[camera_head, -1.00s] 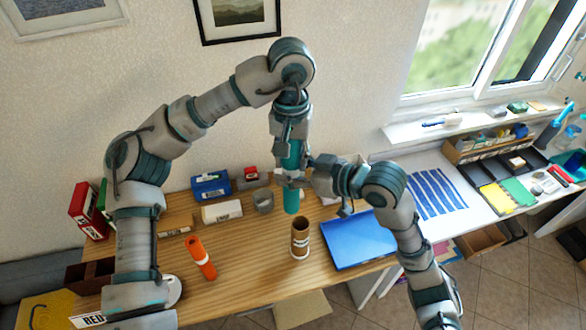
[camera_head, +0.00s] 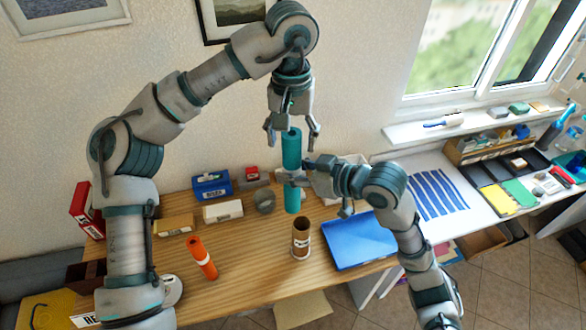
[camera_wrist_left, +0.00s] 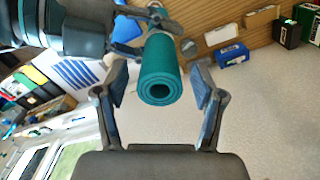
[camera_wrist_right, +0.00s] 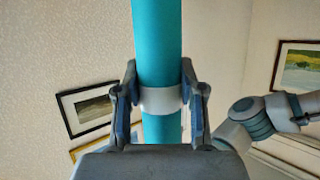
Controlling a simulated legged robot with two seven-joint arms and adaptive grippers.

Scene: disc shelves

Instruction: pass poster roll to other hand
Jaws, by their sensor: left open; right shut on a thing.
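The poster roll (camera_head: 291,150) is a teal tube with a pale band around its middle, held upright above the table. My right gripper (camera_head: 294,178) is shut on it at the band; the right wrist view shows both fingers against the band (camera_wrist_right: 160,100). My left gripper (camera_head: 291,137) points down over the roll's top end. It is open, with its fingers spread on either side and apart from the roll. The left wrist view shows the roll's hollow end (camera_wrist_left: 160,91) between the open fingers.
The wooden table (camera_head: 250,270) below holds an orange tube (camera_head: 201,257), a brown cardboard tube (camera_head: 301,238), a blue tray (camera_head: 358,240), a blue box (camera_head: 212,186) and a grey cup (camera_head: 264,200). The wall is behind. A white counter (camera_head: 445,200) is at right.

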